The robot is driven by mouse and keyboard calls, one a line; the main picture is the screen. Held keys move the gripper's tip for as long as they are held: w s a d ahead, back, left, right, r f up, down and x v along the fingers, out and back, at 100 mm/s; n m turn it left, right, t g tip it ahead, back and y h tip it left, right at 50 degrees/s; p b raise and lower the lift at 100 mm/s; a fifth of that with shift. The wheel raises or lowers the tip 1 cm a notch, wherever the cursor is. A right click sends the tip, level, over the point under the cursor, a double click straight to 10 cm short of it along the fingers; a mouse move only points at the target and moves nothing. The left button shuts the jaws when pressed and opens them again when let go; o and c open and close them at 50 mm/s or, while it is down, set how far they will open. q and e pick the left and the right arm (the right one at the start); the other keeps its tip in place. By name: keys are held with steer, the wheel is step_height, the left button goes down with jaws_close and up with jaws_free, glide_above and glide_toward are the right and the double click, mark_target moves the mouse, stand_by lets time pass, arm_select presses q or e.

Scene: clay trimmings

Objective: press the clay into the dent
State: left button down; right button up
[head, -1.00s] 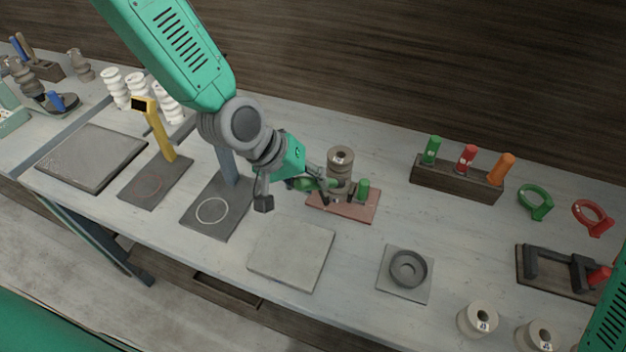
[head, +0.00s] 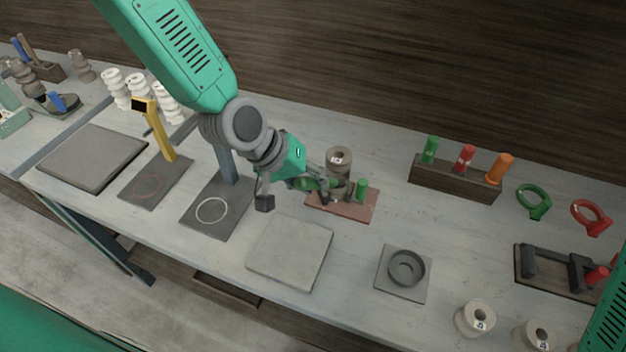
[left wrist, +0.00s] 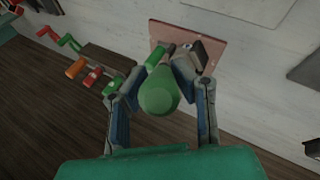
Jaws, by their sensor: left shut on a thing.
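My left gripper (head: 325,186) is shut on a green rounded handle (left wrist: 159,92), which sits between the fingers in the left wrist view. The gripper is at the left side of a pinkish board (head: 343,209). On that board stands a ribbed brown-grey clay piece (head: 339,160) with a label on top. A second green peg (head: 362,189) stands to its right. Whether the held handle touches the clay cannot be told. A dark grey round dish with a hollow (head: 406,268) sits on a square grey tile. No dent in the clay is visible. My right gripper is out of view.
A bare grey slab (head: 290,250) lies in front of the board. A wooden rack (head: 456,180) holds green, red and orange handles behind to the right. Green (head: 534,202) and red (head: 592,217) rings lie further right. Labelled spools (head: 475,317) stand at the front edge.

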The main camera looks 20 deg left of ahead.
arm_select(q)
steer(key=shift+w+d, duration=0.1)
steer(key=shift+d, duration=0.05)
steer(key=shift+s+r+p, duration=0.3)
steer(key=shift+s+p, duration=0.1)
steer(key=s, duration=0.1)
steer(key=s+r+p, duration=0.1)
steer(key=s, duration=0.1)
steer(key=s+r+p, duration=0.1)
steer(key=s, duration=0.1)
steer(key=shift+s+r, duration=0.15)
steer(key=shift+r, duration=0.05)
stand_by(0.6)
